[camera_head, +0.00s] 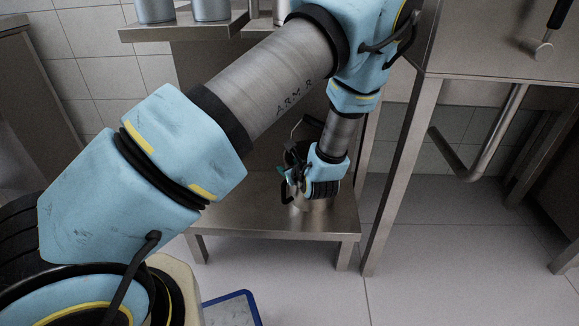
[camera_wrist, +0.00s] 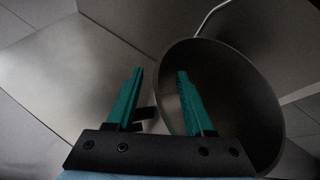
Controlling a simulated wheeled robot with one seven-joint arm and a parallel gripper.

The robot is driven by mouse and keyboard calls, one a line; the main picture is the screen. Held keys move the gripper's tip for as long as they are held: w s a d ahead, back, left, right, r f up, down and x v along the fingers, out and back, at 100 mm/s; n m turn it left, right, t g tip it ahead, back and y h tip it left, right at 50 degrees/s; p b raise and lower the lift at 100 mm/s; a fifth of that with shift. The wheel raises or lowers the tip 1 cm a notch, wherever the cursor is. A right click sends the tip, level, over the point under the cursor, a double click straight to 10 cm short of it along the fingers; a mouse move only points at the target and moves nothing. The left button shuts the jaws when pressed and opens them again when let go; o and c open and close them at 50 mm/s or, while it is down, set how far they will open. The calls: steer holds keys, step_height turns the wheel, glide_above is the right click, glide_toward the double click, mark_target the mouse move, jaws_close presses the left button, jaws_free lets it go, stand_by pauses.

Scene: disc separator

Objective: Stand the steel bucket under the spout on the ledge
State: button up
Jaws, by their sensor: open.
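The steel bucket (camera_head: 318,204) stands on the low steel ledge (camera_head: 250,219) in the head view, mostly hidden behind my gripper (camera_head: 290,181). In the wrist view the bucket (camera_wrist: 245,105) shows as a wide dark round opening, with a thin handle rising at its far side. My gripper (camera_wrist: 161,72) is open with teal fingers. The right finger overlaps the bucket's opening and the left finger lies outside it, so the near rim passes between them in the picture. I cannot tell whether either finger touches it. I cannot make out the spout for certain.
A bent steel pipe (camera_head: 484,147) hangs under the steel counter (camera_head: 490,65) at the right. A table leg (camera_head: 397,180) stands just right of the ledge. Steel containers (camera_head: 211,9) stand on an upper shelf (camera_head: 185,30). A blue-edged object (camera_head: 230,308) lies on the floor.

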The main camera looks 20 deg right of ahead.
steer(key=shift+r, duration=0.15)
steer(key=shift+s+r, duration=0.2)
steer(key=shift+s, duration=0.05)
steer(key=p+v, duration=0.3)
steer(key=v, duration=0.8)
steer(key=w+a+r+n+g+y, duration=0.2)
steer(key=a+r+n+g+y, duration=0.15)
steer(key=a+n, duration=0.45)
steer(key=w+a+r+n+g+y, duration=0.2)
steer(key=a+r+n+y, duration=0.15)
steer(key=a, duration=0.85)
steer(key=s+a+r+n+g+h, duration=0.2)
steer(key=a+n, duration=0.4)
steer(key=n, duration=0.4)
steer(key=s+a+r+n+g+h, duration=0.2)
steer(key=a+r+n, duration=0.4)
steer(key=n, duration=0.5)
steer(key=g+h, duration=0.1)
steer(key=h, duration=0.1)
steer(key=shift+a+r+h, duration=0.15)
steer(key=shift+a+h, duration=0.1)
steer(key=shift+h, duration=0.05)
steer(key=shift+s, duration=0.15)
